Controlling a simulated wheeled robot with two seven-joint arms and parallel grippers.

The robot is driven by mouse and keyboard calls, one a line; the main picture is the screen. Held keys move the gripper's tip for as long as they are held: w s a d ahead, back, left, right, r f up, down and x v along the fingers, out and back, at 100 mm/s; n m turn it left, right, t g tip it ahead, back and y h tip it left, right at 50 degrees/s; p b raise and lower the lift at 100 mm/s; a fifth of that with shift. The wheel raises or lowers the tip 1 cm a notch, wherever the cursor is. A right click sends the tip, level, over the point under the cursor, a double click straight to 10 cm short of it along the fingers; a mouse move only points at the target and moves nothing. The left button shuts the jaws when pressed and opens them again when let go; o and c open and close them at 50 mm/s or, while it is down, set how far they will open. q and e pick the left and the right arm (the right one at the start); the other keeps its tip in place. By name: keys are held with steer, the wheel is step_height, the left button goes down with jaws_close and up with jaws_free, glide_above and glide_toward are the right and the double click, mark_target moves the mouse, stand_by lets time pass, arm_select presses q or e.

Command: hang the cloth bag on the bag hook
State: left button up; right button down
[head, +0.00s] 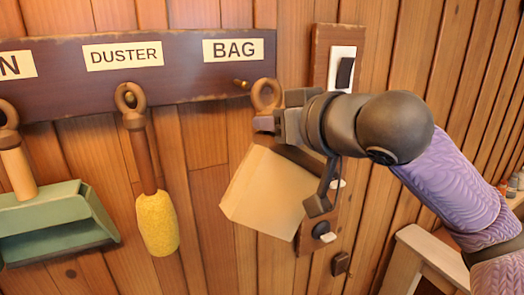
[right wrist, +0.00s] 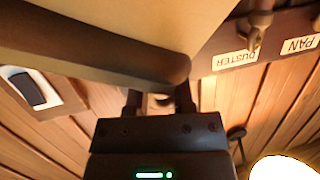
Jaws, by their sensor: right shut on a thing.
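The tan cloth bag (head: 268,192) hangs tilted from my right gripper (head: 268,123), which is shut on it just below its brown ring (head: 266,94). The bag hook (head: 241,84) is a short brass peg below the BAG label (head: 233,49) on the dark board. The ring is close to the right of the peg's tip in the head view; I cannot tell whether they touch. In the right wrist view the bag (right wrist: 130,25) fills the upper part, above my gripper's fingers (right wrist: 160,102). My left gripper is not in view.
On the same board (head: 180,85) hang a yellow duster (head: 158,222) and a green dustpan (head: 55,225). A light switch (head: 343,68) is on the wooden wall right of the board. A pale wooden ledge (head: 425,250) stands at lower right.

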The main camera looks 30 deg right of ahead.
steer(key=shift+d+r, duration=0.1)
steer(key=shift+r, duration=0.6)
steer(key=shift+w, duration=0.15)
steer(key=shift+w+p, duration=0.3)
steer(key=shift+w, duration=0.6)
arm_select(q)
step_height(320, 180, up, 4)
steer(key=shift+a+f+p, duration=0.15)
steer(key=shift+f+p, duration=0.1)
steer(key=shift+p, duration=0.85)
arm_select(e)
steer(key=d+x, duration=0.1)
steer(key=x, duration=0.7)
steer(key=shift+d, duration=0.2)
steer(key=shift+w, duration=0.1)
steer(key=shift+c, duration=2)
jaws_free()
